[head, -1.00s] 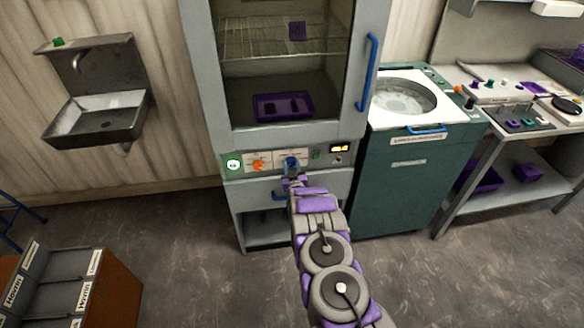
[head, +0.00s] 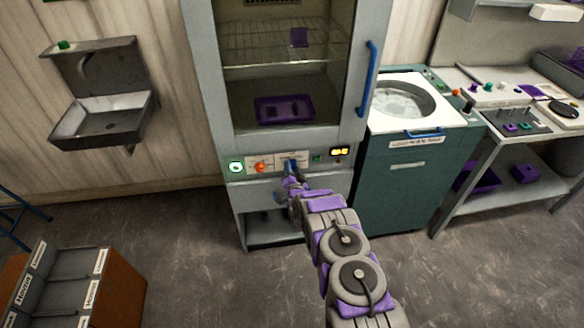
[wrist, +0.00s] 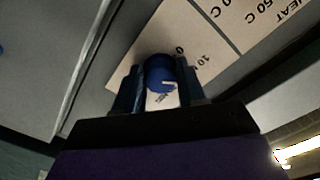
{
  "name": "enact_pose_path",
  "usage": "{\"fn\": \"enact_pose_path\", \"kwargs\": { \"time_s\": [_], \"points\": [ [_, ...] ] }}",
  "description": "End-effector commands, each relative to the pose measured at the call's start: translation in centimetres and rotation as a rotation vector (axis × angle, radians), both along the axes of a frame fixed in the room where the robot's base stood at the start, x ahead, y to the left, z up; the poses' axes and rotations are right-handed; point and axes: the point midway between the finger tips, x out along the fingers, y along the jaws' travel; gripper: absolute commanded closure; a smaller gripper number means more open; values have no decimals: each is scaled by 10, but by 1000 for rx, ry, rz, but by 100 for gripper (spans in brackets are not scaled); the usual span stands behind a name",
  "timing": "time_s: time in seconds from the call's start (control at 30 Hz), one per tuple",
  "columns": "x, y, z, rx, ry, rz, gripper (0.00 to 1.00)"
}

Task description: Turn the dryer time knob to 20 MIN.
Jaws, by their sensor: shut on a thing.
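The dryer (head: 205,95) is the tall grey cabinet with a glass door and a control strip below it. Its blue time knob shows between my fingers in the wrist view (wrist: 160,72), with a white pointer mark. Printed "0" and "10" marks show on the label (wrist: 192,48) beside it; a further mark below the knob is partly hidden and unreadable. My gripper (head: 291,168) reaches the control strip, and its two fingers (wrist: 160,90) are shut on the knob from both sides. In the head view my gripper covers most of the knob.
An orange knob (head: 261,167) and a round green-lit button (head: 236,167) sit left on the strip. A lit display (head: 340,151) is to the right. The dryer's blue door handle (head: 369,80) is above. A green-sided tank (head: 405,185) stands close on the right.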

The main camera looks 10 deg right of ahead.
Motion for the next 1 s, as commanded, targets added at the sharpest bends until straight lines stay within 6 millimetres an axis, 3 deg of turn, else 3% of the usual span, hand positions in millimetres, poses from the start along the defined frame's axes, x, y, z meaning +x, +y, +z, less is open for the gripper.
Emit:
{"fn": "enact_pose_path", "kwargs": {
  "time_s": [1.0],
  "points": [
    [0,-3,2,922,1,-6,91]
  ]
}}
